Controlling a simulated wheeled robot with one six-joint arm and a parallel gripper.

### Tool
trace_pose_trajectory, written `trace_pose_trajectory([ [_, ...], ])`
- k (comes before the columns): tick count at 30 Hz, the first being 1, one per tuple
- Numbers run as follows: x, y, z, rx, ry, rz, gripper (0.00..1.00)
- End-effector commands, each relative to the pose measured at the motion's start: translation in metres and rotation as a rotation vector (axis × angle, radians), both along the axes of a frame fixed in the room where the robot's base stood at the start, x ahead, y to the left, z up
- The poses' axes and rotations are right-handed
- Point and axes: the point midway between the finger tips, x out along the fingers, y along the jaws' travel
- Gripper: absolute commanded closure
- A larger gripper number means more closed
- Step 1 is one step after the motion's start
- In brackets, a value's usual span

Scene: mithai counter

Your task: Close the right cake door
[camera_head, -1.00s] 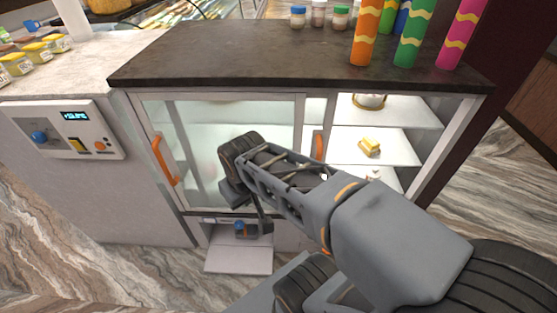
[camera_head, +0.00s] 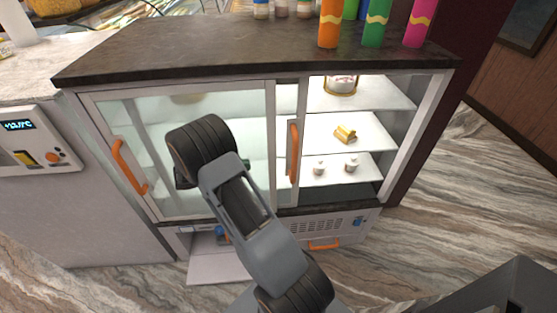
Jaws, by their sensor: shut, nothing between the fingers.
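The glass cake cabinet has two framed doors that look like sliders. The right cake door, with its upright orange handle (camera_head: 293,152), is slid to the left and overlaps the left door (camera_head: 272,92). The right part of the cabinet stands open. The left door's orange handle (camera_head: 128,168) is at the cabinet's left side. My arm rises in front of the glass, with a dark joint over the left door, left of the right door's handle. My gripper's fingers are hidden behind my arm.
In the open part, shelves hold a cake (camera_head: 341,85), a yellow piece (camera_head: 345,134) and small white items (camera_head: 351,164). Coloured tubes (camera_head: 376,24) stand on the dark countertop (camera_head: 200,48). A flap (camera_head: 214,268) hangs open below the cabinet. The marble floor (camera_head: 450,205) at right is clear.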

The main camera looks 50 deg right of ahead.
Motion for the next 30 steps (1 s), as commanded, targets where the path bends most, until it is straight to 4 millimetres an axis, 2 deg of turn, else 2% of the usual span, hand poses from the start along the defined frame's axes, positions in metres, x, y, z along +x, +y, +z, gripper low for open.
trace_pose_trajectory([
  [5, -0.005, -0.016, -0.003, -0.018, 0.027, 0.004, 1.00],
  [21, -0.052, -0.099, -0.002, -0.016, 0.025, 0.003, 1.00],
  [30, -0.063, -0.121, -0.003, -0.017, 0.023, 0.005, 1.00],
])
